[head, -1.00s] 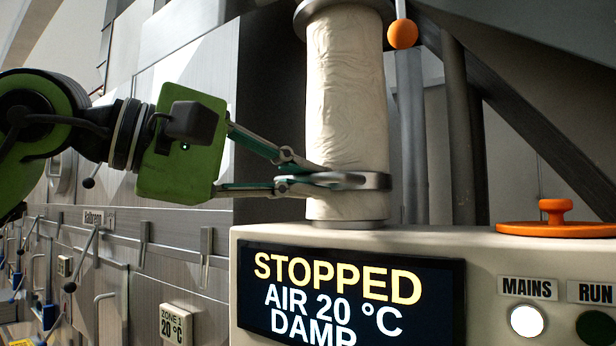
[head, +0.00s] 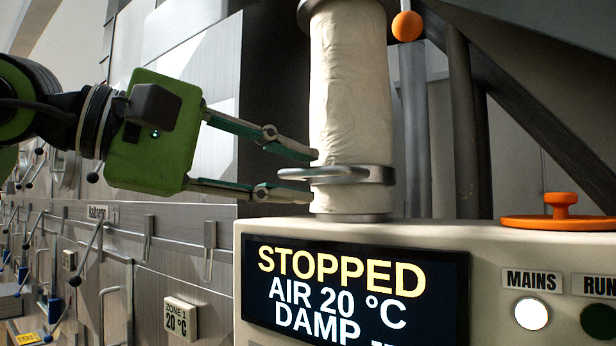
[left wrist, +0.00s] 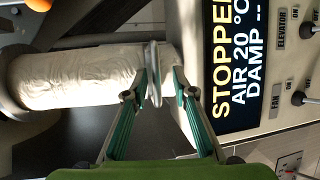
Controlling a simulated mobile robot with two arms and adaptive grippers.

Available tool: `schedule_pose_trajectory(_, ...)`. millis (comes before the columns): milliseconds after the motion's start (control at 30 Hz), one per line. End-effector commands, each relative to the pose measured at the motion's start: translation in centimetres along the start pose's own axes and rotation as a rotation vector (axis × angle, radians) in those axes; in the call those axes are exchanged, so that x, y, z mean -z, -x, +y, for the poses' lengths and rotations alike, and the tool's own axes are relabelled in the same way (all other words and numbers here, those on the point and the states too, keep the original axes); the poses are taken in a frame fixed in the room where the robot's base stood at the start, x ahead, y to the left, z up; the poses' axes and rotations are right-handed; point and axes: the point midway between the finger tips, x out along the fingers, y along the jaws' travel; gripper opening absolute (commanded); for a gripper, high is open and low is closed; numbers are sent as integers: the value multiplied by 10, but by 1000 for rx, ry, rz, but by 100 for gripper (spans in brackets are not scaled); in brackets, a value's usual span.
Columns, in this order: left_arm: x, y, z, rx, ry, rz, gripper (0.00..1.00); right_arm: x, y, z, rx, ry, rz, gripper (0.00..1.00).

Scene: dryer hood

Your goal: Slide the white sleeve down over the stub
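The wrinkled white sleeve (head: 350,90) hangs upright from a grey collar above, with its lower end close above a grey metal rim (head: 350,217) on the cream cabinet. The stub's own shape is hidden by the sleeve. A metal band with a flat loop handle (head: 325,174) is around the sleeve's lower part. My left gripper (head: 313,176) is open, one finger above and one below the loop's left end, apart from it. In the left wrist view the sleeve (left wrist: 70,78) lies sideways and the band (left wrist: 153,75) shows between the open fingers (left wrist: 160,82). My right gripper is not in view.
The cream cabinet (head: 480,250) carries a display (head: 355,295) reading STOPPED, AIR 20 °C, DAMP. An orange knobbed lid (head: 560,215) sits on its top at right. An orange ball (head: 407,25) hangs beside the sleeve. Panels with levers (head: 90,245) stand at left.

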Motion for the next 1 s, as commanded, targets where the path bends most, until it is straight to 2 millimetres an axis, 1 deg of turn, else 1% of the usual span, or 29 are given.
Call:
schedule_pose_trajectory(33,1,13,1,-3,1,3,25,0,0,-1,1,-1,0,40)
schedule_pose_trajectory(200,2,50,0,-2,2,3,25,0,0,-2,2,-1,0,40)
schedule_pose_trajectory(300,1,68,-1,0,1,2,25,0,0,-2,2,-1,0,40)
schedule_pose_trajectory(400,1,81,-1,1,2,2,25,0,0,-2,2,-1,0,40)
schedule_pose_trajectory(500,1,89,-1,2,2,1,25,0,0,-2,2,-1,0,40)
schedule_pose_trajectory(600,1,92,-1,2,1,0,25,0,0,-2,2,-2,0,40)
schedule_pose_trajectory(1000,1,92,-1,2,1,0,25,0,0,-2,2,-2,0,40)
